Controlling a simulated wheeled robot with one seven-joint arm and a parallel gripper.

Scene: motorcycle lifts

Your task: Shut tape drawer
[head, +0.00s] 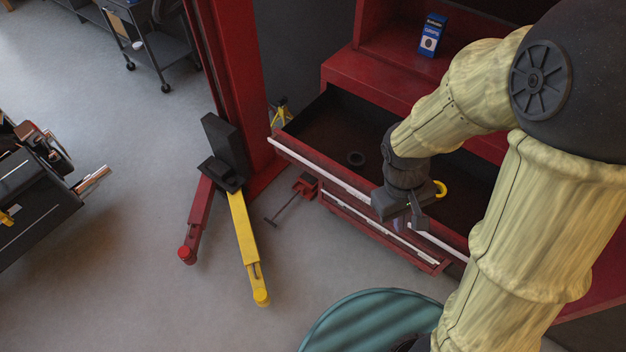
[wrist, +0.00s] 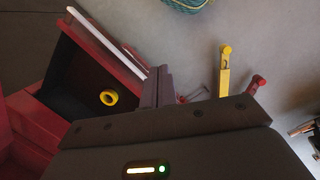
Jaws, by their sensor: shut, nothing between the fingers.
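The tape drawer (head: 318,164) is pulled out of a red tool cabinet. It has a dark inside and a white strip along its front edge. A black ring (head: 356,158) lies in it. A yellow ring (head: 440,188), likely a tape roll, shows partly behind my gripper; in the wrist view the yellow ring (wrist: 109,98) lies inside the drawer. My gripper (head: 398,222) is shut and empty, pointing down at the drawer's front edge. In the wrist view its fingers (wrist: 157,87) overlap the end of the white strip (wrist: 105,42). Whether they touch it I cannot tell.
A lower drawer (head: 380,232) with a white strip is under it. A blue box (head: 432,35) stands on the cabinet shelf. A red lift post with a yellow arm (head: 243,235) stands left. A teal round object (head: 365,320) is at the front.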

